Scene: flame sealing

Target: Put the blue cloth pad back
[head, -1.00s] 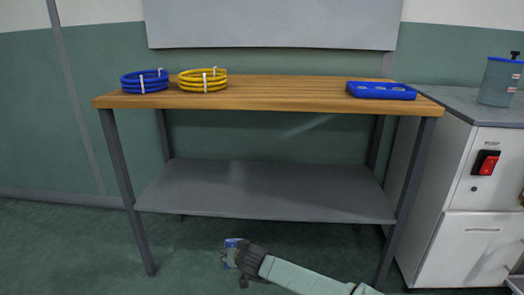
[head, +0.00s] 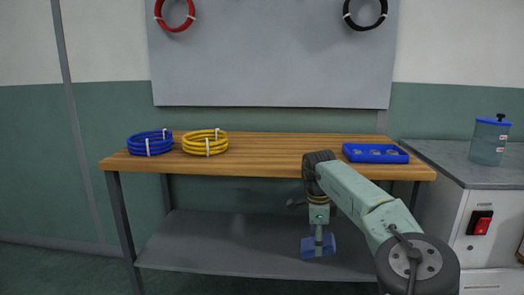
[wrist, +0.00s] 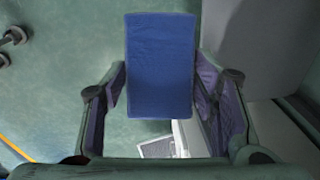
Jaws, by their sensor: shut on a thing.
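The blue cloth pad (wrist: 160,62) is a flat rectangle held between the two fingers of my gripper (wrist: 160,82) in the wrist view. In the head view, my gripper (head: 318,238) points down in front of the bench, with the pad (head: 328,244) at its lower end. The pad is below the level of the bench top, against the view of the lower shelf. A finger covers part of it there.
A blue tray with recesses (head: 375,153) sits at the right of the wooden bench top (head: 265,152). A blue coil (head: 150,144) and a yellow coil (head: 205,143) lie at the left. The bench middle is clear. A cabinet (head: 480,190) with a lidded container (head: 488,142) stands right.

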